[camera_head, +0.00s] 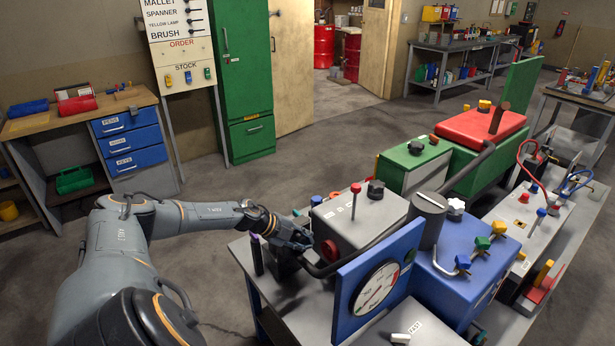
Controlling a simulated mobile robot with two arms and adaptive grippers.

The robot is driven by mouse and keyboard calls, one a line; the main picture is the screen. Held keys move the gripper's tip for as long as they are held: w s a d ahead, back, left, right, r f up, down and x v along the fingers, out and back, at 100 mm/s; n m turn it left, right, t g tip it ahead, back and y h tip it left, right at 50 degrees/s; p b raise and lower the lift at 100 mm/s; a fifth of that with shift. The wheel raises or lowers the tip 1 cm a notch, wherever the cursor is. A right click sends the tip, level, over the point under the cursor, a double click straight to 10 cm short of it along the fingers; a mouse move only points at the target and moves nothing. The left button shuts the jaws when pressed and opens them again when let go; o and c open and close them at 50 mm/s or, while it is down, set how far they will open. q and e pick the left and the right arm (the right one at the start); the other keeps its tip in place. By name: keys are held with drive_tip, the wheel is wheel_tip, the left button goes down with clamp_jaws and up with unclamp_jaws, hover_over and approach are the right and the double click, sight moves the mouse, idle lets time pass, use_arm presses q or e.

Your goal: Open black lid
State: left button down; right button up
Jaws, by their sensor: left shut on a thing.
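My left gripper (296,243) comes in from the left and is shut at the top of a dark fitting (286,264) on the left end of the workbench (375,336). What it holds looks like the black lid, but the dark fingers hide most of it and blend with it. I cannot tell whether the lid is raised or turned. The fitting stands beside a grey box (345,228), and a dark hose runs from near it. My right gripper is not in view.
A thin dark post (257,254) stands left of the gripper. The floor at left is clear.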

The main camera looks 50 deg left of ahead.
use_arm(q)
drive_tip(key=shift+s+d+f, duration=0.2)
drive_tip(key=shift+s+f, duration=0.2)
drive_tip(key=shift+f, duration=0.05)
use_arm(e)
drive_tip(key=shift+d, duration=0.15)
use_arm(q)
drive_tip(key=c, duration=1.6)
unclamp_jaws()
drive_tip(key=shift+c, duration=0.2)
drive_tip(key=o, duration=0.4)
drive_tip(key=shift+a, duration=0.1)
drive_tip(key=shift+c, duration=0.2)
drive_tip(key=shift+o, duration=0.7)
drive_tip(key=shift+s+a+r, duration=0.1)
drive_tip(key=shift+s+r, duration=0.05)
drive_tip(key=shift+s, duration=0.05)
drive_tip(key=shift+r, duration=0.25)
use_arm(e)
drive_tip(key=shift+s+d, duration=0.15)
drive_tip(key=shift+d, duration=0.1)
use_arm(q)
drive_tip(key=shift+a, duration=0.1)
drive_tip(key=shift+s+a+r, duration=0.15)
drive_tip(key=shift+s+r, duration=0.1)
drive_tip(key=v, duration=1.1)
drive_tip(key=shift+s, duration=0.2)
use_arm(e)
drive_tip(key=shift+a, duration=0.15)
